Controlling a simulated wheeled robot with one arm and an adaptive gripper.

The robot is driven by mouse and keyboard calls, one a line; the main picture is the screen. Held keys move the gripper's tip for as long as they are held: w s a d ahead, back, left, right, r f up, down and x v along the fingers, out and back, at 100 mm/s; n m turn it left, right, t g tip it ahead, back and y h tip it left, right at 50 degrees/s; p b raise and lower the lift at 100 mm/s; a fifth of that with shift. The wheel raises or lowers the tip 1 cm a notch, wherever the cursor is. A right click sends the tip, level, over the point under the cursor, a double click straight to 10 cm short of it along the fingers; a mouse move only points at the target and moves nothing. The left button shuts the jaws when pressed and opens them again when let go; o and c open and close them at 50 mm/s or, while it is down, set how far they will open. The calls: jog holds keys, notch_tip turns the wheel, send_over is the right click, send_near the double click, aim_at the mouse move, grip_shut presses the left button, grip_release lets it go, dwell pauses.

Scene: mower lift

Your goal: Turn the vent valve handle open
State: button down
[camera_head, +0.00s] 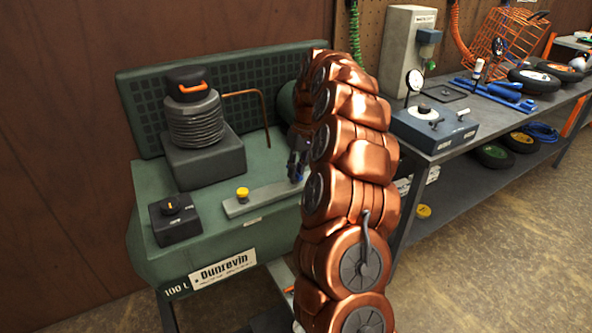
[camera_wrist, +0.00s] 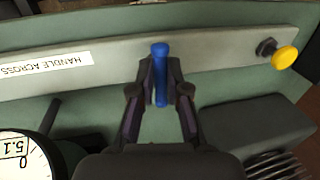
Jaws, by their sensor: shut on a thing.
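The blue vent valve handle (camera_wrist: 161,62) stands on a pale metal strip in the wrist view. It points roughly across the strip's length, its top end near the strip's middle. My gripper (camera_wrist: 161,88) has its two dark fingers on either side of the handle and is shut on it. The strip (camera_head: 265,200) lies on top of the green Dunrevin machine (camera_head: 225,250) in the head view. There my gripper (camera_head: 296,168) is over the strip's right end, partly behind my copper arm. The handle cannot be made out in the head view.
A yellow knob (camera_wrist: 285,57) sits at the strip's other end. A label reading HANDLE ACROSS (camera_wrist: 45,64) is beside the handle. A gauge (camera_wrist: 25,152) is close at lower left. A black box (camera_head: 175,218) and a ribbed bellows (camera_head: 195,122) stand on the machine.

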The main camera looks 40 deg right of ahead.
jog(key=c, duration=1.2)
grip_release()
jog(key=shift+d+r, duration=0.25)
jog(key=shift+r, duration=1)
jog(key=shift+d+r, duration=0.2)
jog(key=shift+r, duration=1)
jog(key=shift+d+r, duration=0.25)
jog(key=shift+r, duration=1)
